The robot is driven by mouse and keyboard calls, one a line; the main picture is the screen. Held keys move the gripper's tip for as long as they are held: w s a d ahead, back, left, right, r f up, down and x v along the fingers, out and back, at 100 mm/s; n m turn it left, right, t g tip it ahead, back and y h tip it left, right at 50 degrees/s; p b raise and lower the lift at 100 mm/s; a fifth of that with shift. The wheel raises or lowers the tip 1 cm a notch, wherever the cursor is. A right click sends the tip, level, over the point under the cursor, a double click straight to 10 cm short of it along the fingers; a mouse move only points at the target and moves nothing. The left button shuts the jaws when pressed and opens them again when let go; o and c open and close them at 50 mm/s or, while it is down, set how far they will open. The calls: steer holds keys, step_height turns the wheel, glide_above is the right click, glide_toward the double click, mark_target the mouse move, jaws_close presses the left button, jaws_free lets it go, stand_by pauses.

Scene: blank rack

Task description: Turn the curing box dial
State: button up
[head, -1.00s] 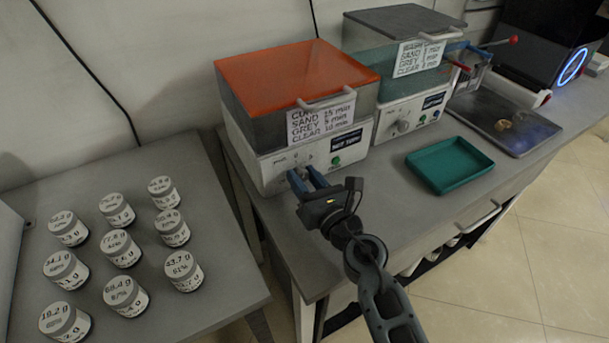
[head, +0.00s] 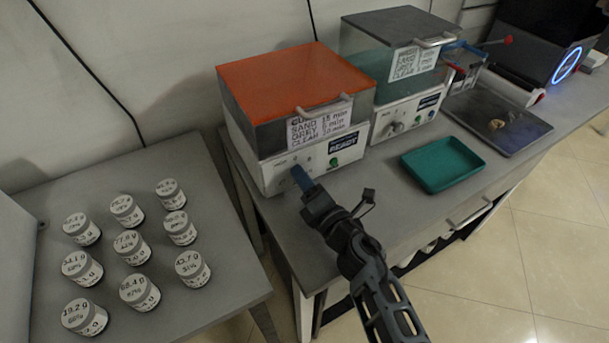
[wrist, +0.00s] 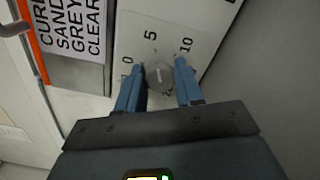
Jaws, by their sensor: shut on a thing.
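The curing box (head: 262,170) has an orange lid (head: 290,82), a white front panel and a paper label with cure times. Its grey dial (wrist: 159,76) shows in the wrist view, with a scale marked 0, 5 and 10 around it. The light mark on the dial lies roughly across the picture. My gripper (wrist: 160,70) has its blue fingers on either side of the dial, shut on it. In the head view my gripper (head: 302,178) reaches the left part of the panel and hides the dial. The panel display (head: 343,143) appears to read READY.
A washing box (head: 400,120) with a grey lid stands just right. A green tray (head: 443,187) and a dark tray (head: 540,128) lie on the bench farther right. Several labelled jars (head: 130,247) stand on the left table. A gap separates table and bench.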

steer(key=m+p, duration=0.1)
steer(key=m, duration=0.2)
steer(key=shift+m, duration=0.4)
steer(key=shift+f+m+p, duration=0.15)
steer(key=shift+m+p, duration=0.7)
steer(key=shift+m, duration=1.05)
steer(key=o, duration=1)
steer(key=shift+p+v, duration=1.05)
steer(key=shift+v, duration=2.85)
